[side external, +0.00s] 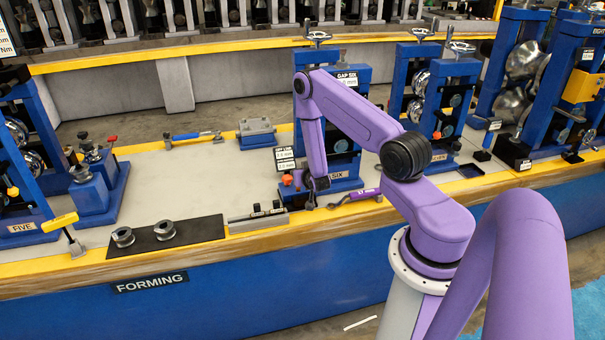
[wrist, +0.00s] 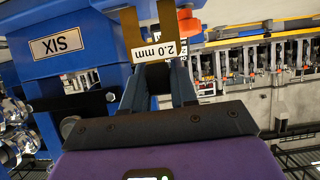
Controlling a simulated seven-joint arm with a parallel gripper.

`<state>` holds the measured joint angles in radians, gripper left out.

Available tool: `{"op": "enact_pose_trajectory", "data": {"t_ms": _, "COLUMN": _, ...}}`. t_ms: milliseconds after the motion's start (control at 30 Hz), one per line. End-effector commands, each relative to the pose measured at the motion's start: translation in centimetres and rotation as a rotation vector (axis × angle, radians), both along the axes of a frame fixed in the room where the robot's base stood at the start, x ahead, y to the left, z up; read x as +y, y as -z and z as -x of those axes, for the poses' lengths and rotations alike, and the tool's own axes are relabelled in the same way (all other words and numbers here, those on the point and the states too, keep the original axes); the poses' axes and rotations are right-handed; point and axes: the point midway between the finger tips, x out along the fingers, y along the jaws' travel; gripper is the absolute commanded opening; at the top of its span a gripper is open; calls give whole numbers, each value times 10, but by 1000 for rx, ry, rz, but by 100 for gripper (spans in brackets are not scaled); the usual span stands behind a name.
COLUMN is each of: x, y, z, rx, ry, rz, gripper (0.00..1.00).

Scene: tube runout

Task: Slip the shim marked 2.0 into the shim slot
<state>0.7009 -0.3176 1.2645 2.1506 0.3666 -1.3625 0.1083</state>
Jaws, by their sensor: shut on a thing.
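The shim marked 2.0 mm (wrist: 134,30) is a flat brass-coloured fork with a white label, upright at the top of the wrist view. My gripper (wrist: 158,82) is shut on its labelled end. The fork's prongs point away from me toward the blue stand SIX (wrist: 85,52). A grey shaft shows between the prongs; I cannot tell whether the shim is in the slot, and the slot itself is not clearly seen. In the side view my gripper (side external: 309,190) is low in front of the blue stand SIX (side external: 350,125), and the shim cannot be made out there.
An orange knob (wrist: 189,24) is close right of the shim. A grey block with black-topped pieces (side external: 258,218) lies left of my gripper, and a purple-handled tool (side external: 358,196) right. A black mat (side external: 190,231) carries two metal rings. The bench left of the stand has free room.

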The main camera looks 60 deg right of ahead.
Motion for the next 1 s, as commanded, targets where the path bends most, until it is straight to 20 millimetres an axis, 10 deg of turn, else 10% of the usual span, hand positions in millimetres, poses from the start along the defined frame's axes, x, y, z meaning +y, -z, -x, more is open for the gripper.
{"op": "enact_pose_trajectory", "data": {"t_ms": 1000, "x": 0, "y": 14, "z": -1, "rx": 0, "ry": -1, "rz": 0, "gripper": 0}}
